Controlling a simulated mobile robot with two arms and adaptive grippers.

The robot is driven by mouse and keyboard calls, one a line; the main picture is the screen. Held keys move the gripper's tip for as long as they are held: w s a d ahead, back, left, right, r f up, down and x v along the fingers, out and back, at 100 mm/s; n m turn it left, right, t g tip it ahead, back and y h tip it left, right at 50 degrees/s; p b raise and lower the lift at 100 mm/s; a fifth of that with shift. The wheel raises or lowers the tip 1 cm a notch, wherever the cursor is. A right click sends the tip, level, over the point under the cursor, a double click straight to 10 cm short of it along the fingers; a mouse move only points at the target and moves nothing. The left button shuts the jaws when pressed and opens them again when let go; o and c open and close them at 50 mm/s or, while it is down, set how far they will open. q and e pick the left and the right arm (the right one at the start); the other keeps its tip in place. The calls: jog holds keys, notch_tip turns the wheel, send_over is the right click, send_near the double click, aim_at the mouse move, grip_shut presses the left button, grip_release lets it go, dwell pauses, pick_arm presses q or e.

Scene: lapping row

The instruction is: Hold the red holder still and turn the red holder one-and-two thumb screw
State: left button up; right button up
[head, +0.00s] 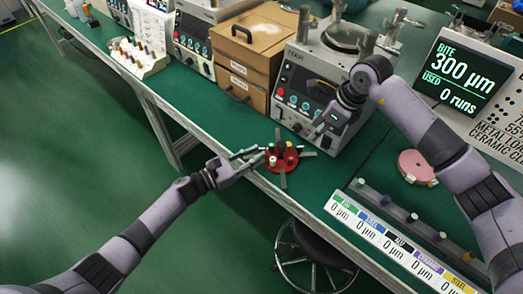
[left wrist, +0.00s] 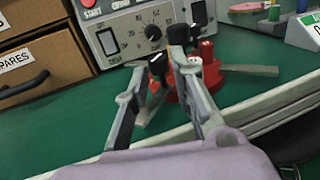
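The red holder (head: 291,163) is a round red piece with grey flat arms sticking out, standing near the front edge of the green table. Small upright knobs, some pale and one dark, show on it; I cannot tell which is the one-and-two thumb screw. My left gripper (head: 258,158) is at the holder's left side, its fingers apart. In the left wrist view the holder (left wrist: 211,73) is partly hidden behind the right finger, and two black knobs show near the fingertips. Contact is unclear. My right gripper (head: 318,133) hangs above and right of the holder, apart from it; its fingers are too small to judge.
A grey machine (head: 297,83) with a control panel stands just behind the holder, with wooden drawers (head: 246,50) to its left. A pink disc (head: 414,166) and a labelled rack (head: 385,237) are at the right. A stool (head: 315,255) is below the table edge.

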aim_at(281, 152)
pick_arm(q)
jog(key=shift+x, duration=1.45)
grip_shut()
